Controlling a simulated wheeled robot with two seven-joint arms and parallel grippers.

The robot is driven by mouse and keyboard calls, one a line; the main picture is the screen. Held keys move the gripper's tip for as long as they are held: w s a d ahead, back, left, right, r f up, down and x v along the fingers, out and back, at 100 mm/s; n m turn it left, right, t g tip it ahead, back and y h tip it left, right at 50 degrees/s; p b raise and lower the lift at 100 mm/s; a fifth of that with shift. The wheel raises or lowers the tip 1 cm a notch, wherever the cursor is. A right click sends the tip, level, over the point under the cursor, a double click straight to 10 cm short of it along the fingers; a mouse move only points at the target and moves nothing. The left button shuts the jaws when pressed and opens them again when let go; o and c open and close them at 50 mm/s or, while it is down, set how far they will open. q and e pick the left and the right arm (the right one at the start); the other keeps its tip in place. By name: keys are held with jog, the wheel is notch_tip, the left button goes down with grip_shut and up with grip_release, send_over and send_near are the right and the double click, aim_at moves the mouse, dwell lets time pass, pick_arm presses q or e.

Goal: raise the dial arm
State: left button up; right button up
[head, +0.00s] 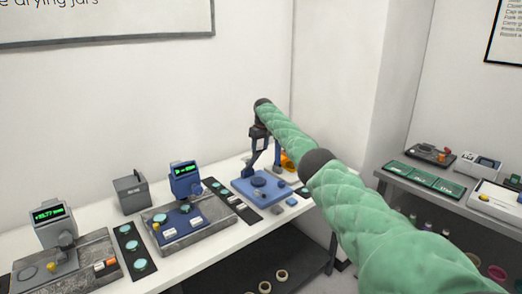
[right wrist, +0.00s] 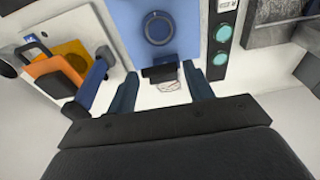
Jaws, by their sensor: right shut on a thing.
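The blue instrument base (head: 248,185) stands on the white bench, with a round plate on top. It also shows at the top of the right wrist view (right wrist: 130,18). My right gripper (head: 262,166) reaches down over the back of this base. In the right wrist view, my right gripper (right wrist: 160,78) has its dark fingers on either side of a small black block, which seems to be part of the dial arm (right wrist: 160,71). The gripper is shut on it. The rest of the dial arm is hidden or hard to make out. My left gripper is out of view.
An orange item (right wrist: 60,65) lies close left of the fingers in the right wrist view. Black strips with teal discs (head: 132,245) flank a second instrument with a green-lit display (head: 185,178). A grey instrument (head: 52,222) stands at left. A side table (head: 450,197) is at right.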

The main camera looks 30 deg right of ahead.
jog(key=shift+w+a+f, duration=0.15)
jog(key=shift+w, duration=0.05)
jog(key=o, duration=1.1)
jog(key=shift+f, duration=0.1)
jog(key=shift+o, duration=1.3)
jog(key=shift+w+a+f, duration=0.1)
jog(key=shift+w+f, duration=0.1)
jog(key=shift+w, duration=0.1)
jog(key=shift+w+f, duration=0.15)
jog(key=shift+w, duration=0.1)
jog(key=shift+s+r, duration=0.15)
jog(key=shift+r, duration=0.05)
jog(key=shift+s+r, duration=0.25)
jog(key=shift+r, duration=0.25)
jog(key=shift+w+r+b, duration=0.1)
jog(key=shift+r+b, duration=0.6)
jog(key=shift+r, duration=0.1)
jog(key=r+b, duration=0.1)
jog(key=r, duration=0.2)
jog(key=shift+s+r, duration=0.1)
jog(key=shift+s, duration=0.1)
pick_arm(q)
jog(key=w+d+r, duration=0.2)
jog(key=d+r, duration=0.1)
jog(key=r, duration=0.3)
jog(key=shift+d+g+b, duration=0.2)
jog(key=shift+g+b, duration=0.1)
pick_arm(e)
jog(key=shift+d+r, duration=0.2)
jog(key=shift+r, duration=0.55)
